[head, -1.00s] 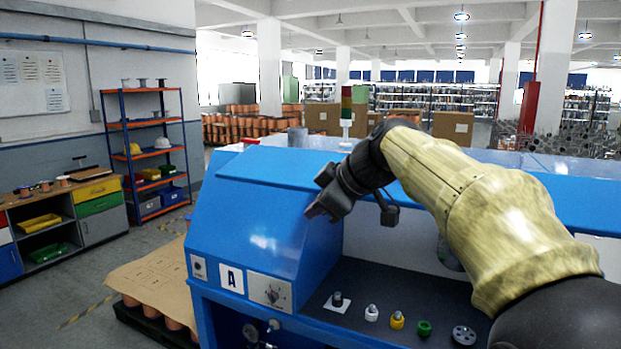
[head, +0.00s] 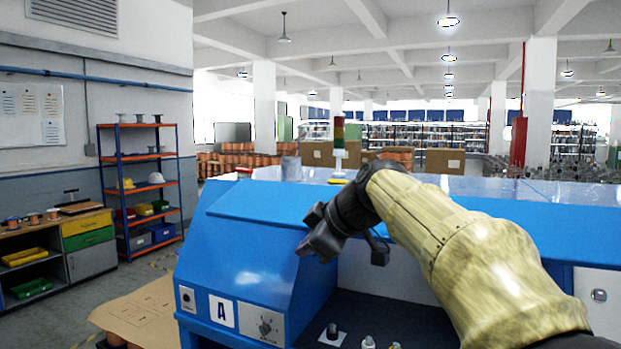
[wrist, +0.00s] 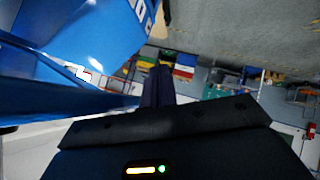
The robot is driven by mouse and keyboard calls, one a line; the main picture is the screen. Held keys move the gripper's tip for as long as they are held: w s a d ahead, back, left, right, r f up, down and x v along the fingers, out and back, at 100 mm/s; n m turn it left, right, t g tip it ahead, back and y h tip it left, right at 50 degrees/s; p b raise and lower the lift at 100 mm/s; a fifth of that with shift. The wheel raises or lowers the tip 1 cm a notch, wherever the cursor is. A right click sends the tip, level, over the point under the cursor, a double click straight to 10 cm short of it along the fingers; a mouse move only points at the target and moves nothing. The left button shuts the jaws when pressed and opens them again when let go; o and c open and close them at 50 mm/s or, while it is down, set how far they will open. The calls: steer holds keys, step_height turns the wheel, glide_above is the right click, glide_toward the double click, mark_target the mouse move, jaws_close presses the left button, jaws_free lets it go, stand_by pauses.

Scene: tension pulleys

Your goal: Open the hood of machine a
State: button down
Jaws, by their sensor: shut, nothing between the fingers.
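A white back wall and dark shelf show under the panel; my arm covers part of this area. I cannot tell for certain which panel is the hood. My gripper (head: 308,250) is shut and empty in front of the housing's upper right edge; contact is unclear. In the wrist view its dark fingers (wrist: 157,88) are together, beside blue machine surfaces (wrist: 70,35).
Several small pulleys or posts, one dark (head: 332,331), stand on the shelf at the bottom. A signal tower (head: 339,145) rises behind the machine. An orange-blue rack (head: 140,158) and workbench (head: 90,240) stand at the left, with open floor between them and the machine.

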steer(key=w+a+r+p+v, duration=0.1)
steer(key=r+v, duration=0.1)
steer(key=v, duration=1)
steer(key=shift+s+r, duration=0.2)
steer(key=shift+r, duration=0.1)
steer(key=shift+a+f, duration=0.1)
steer(key=w+d+f+m+g+h, duration=0.1)
steer(key=d+f+m+g+h, duration=0.2)
steer(key=f+m, duration=1.35)
steer(key=s+d+f+h, duration=0.1)
steer(key=s+f, duration=0.4)
steer(key=f, duration=0.5)
steer(key=s+d+f+n+g+h, duration=0.1)
steer(key=s+f, duration=0.4)
steer(key=f, duration=0.5)
steer(key=s+d+f+n+g+h, duration=0.1)
steer(key=s+f, duration=0.4)
steer(key=f, duration=0.5)
steer(key=shift+s+d, duration=0.35)
steer(key=shift+s, duration=0.05)
